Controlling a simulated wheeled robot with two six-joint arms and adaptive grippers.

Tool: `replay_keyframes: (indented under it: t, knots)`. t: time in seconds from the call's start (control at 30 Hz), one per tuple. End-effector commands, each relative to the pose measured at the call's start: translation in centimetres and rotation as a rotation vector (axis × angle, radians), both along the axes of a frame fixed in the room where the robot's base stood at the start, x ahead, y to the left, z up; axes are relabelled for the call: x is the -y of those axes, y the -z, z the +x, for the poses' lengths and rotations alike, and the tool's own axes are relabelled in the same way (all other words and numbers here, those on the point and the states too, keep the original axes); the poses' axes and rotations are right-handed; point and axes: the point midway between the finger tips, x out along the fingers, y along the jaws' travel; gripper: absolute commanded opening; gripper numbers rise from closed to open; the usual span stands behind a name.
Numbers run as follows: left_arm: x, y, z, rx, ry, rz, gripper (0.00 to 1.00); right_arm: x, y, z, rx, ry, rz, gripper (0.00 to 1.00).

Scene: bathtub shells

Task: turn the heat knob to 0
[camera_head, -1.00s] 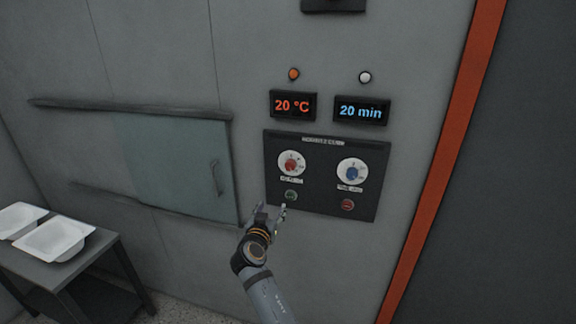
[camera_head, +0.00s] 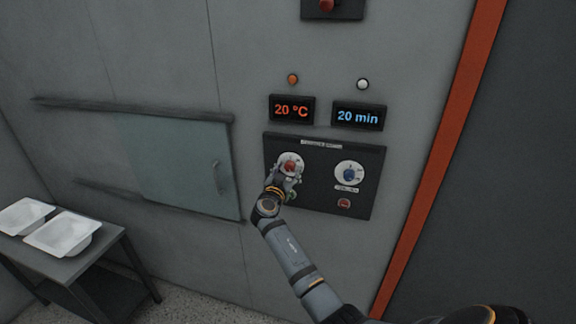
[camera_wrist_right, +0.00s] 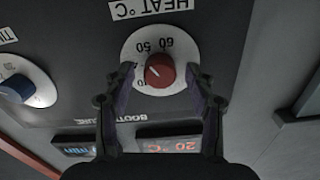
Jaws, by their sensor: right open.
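The red heat knob (camera_head: 290,166) sits on a white dial on the dark control panel (camera_head: 325,195). In the right wrist view the red knob (camera_wrist_right: 160,70) stands between my right gripper's two fingers, on the dial marked HEAT °C with the numbers 50 and 60 showing. My right gripper (camera_head: 286,174) is open at the knob; in the wrist view the fingers (camera_wrist_right: 162,82) stand apart on either side of it, and I cannot tell whether they touch it. The temperature display (camera_head: 291,109) reads 20 °C. My left gripper is not in view.
The blue time knob (camera_head: 349,173) is to the right, with a red button (camera_head: 344,203) below it. The time display (camera_head: 358,116) reads 20 min. A sliding door (camera_head: 180,165) is left of the panel. White shells (camera_head: 62,233) lie on a table (camera_head: 95,255).

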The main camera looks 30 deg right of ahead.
Motion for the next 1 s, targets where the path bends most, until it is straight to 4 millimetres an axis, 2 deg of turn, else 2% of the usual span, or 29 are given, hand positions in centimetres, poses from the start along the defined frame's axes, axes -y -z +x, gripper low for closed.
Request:
replay_keyframes:
  t: [0.27, 0.7, 1.0]
  knots:
    - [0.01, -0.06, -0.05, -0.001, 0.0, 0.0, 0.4, 0.24, 0.07, 0.22, 0.0, -0.001, 0.0, 0.56]
    - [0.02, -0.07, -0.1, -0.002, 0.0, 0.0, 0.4, 0.21, 0.08, 0.19, -0.001, -0.001, 0.001, 0.01]
    - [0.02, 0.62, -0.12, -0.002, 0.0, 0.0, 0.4, 0.18, 0.27, 0.18, -0.037, -0.001, -0.03, 0.01]
